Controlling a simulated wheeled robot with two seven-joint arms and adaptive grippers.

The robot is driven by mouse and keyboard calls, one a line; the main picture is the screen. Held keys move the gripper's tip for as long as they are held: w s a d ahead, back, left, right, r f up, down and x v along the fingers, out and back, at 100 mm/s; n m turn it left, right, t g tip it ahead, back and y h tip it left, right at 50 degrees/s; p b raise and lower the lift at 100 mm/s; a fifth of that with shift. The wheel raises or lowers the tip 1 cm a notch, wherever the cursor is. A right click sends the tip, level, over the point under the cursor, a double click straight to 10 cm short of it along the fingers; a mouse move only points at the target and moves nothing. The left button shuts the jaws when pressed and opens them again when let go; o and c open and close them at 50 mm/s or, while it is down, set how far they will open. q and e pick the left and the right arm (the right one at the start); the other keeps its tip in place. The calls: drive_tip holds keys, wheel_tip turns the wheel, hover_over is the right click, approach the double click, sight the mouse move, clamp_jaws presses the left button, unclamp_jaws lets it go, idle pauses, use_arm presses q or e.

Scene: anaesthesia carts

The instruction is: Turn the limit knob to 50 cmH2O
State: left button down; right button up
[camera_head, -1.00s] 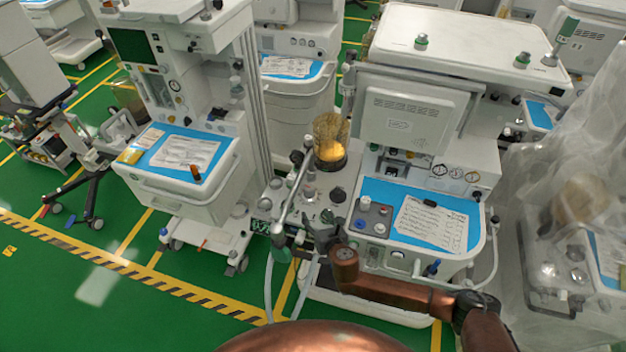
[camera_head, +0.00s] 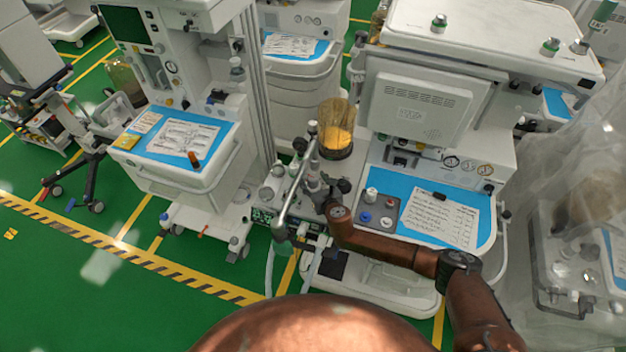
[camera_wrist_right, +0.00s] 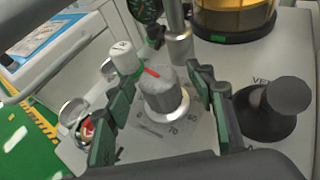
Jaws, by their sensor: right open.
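The limit knob (camera_wrist_right: 163,92) is a grey ribbed knob with a red pointer line on its top, upright on the pale machine panel. In the right wrist view it sits between the two dark green finger pads of my right gripper (camera_wrist_right: 158,97). The fingers are open, with a visible gap on each side of the knob. A printed scale lies around its base; 70 is legible, the other marks are small. In the head view my right gripper (camera_head: 318,192) is over the machine's left side panel and hides the knob. My left gripper is not in view.
A black knob (camera_wrist_right: 267,108) stands close to the right finger. A small white knob (camera_wrist_right: 124,57) is beside the left finger. A metal post (camera_wrist_right: 179,35) and an amber canister (camera_wrist_right: 235,18) rise behind. The blue worktop (camera_head: 379,184) lies to the right.

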drive_tip(key=shift+w+a+f, duration=0.1)
drive_tip(key=shift+w, duration=0.15)
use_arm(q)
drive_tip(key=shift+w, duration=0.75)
use_arm(e)
drive_tip(key=shift+c, duration=0.7)
